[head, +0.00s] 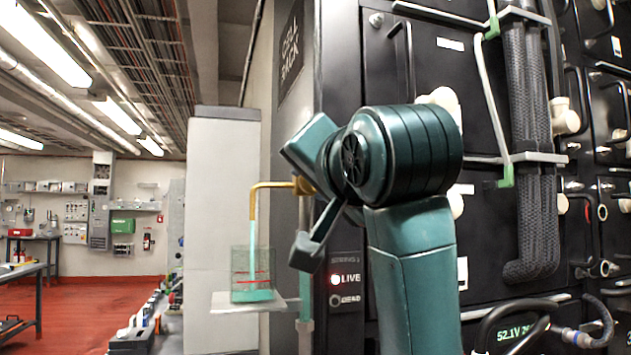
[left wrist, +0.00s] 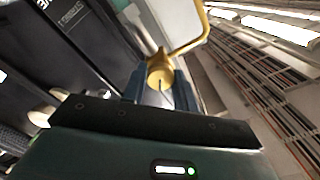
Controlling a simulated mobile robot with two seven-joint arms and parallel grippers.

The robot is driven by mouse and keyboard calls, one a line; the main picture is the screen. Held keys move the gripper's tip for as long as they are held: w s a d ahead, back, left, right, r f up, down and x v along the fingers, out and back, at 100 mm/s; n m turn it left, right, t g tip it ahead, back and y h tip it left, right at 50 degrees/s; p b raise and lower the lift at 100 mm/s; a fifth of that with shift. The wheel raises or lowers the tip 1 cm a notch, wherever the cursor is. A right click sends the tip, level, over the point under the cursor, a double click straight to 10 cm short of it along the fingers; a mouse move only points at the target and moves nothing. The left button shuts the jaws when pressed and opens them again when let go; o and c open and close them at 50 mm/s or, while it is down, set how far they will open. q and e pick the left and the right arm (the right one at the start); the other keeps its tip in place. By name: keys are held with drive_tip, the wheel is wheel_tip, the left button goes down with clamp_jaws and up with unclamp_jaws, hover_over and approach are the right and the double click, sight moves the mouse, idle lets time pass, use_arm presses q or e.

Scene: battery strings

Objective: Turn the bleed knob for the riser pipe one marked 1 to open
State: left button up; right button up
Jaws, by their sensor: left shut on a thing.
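The brass-yellow bleed knob (head: 304,186) is at the side of the black cell stack, with a bent yellow spout (head: 270,185) running left from it and turning down. A pale teal stream falls from the spout into a clear beaker (head: 239,262) with red lines and teal liquid at its bottom. My left gripper (left wrist: 160,92) is shut on the knob, a finger on each side of it; the knob's slotted end faces the left wrist camera. In the head view my teal wrist partly hides the knob. No 1 mark is readable. My right gripper is not in view.
The beaker stands on a small pale shelf (head: 225,304). A green-tinted pipe (head: 306,310) runs down below the knob. A panel with a lit LIVE lamp (head: 335,280) is beside my arm. Black cabinets with hoses (head: 530,150) fill the right. Red floor (head: 90,300) is open at left.

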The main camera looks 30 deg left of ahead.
use_arm(q)
drive_tip(key=n, duration=0.6)
drive_tip(key=shift+f, duration=0.1)
drive_tip(key=shift+n, duration=0.3)
idle(0.3)
drive_tip(key=o, duration=1)
drive_tip(key=shift+c, duration=0.2)
drive_tip(key=shift+s, duration=0.1)
